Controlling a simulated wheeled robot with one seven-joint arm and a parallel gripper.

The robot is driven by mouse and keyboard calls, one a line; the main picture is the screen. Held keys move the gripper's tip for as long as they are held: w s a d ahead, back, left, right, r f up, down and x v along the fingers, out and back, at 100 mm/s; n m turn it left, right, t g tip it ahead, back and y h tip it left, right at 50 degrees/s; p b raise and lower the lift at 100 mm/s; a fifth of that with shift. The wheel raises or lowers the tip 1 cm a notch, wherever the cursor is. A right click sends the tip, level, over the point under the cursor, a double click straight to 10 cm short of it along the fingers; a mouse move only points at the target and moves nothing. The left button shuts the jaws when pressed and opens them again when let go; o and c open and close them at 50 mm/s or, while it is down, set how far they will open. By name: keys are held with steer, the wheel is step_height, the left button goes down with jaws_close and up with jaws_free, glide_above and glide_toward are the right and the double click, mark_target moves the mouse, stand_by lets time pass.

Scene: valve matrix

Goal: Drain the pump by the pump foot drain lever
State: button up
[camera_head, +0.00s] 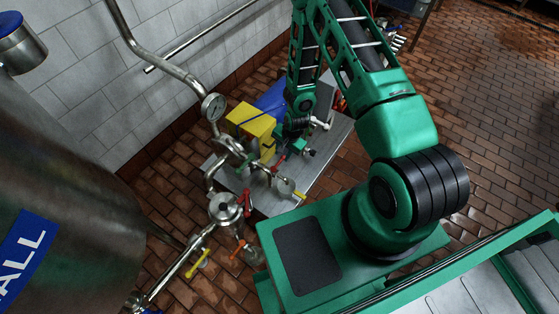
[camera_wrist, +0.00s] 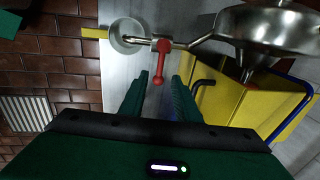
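A small red lever (camera_wrist: 160,63) stands on a thin steel pipe just ahead of my gripper (camera_wrist: 160,88) in the wrist view. Its ball end lies between the lines of the two green fingers, and they do not look closed on it. My gripper is open. The steel pump body (camera_wrist: 275,32) is at the upper right of the wrist view. In the head view the red lever (camera_head: 280,163) shows close below my gripper (camera_head: 284,148), whose fingers are small and partly hidden there. I cannot tell for certain which lever is the pump foot drain.
A yellow lever (camera_wrist: 95,33) sits by a round cup-like fitting (camera_wrist: 128,36). Yellow housing (camera_head: 250,122) stands beside the pump. Other levers are near: a larger red one (camera_head: 245,203), an orange one (camera_head: 237,249), a yellow one (camera_head: 198,263). A pressure gauge (camera_head: 213,107) rises behind.

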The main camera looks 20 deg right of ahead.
mark_target(280, 162)
steer(key=f, duration=0.4)
steer(key=w+f, duration=0.1)
steer(key=f, duration=0.1)
steer(key=shift+a+f, duration=0.35)
steer(key=shift+a, duration=0.05)
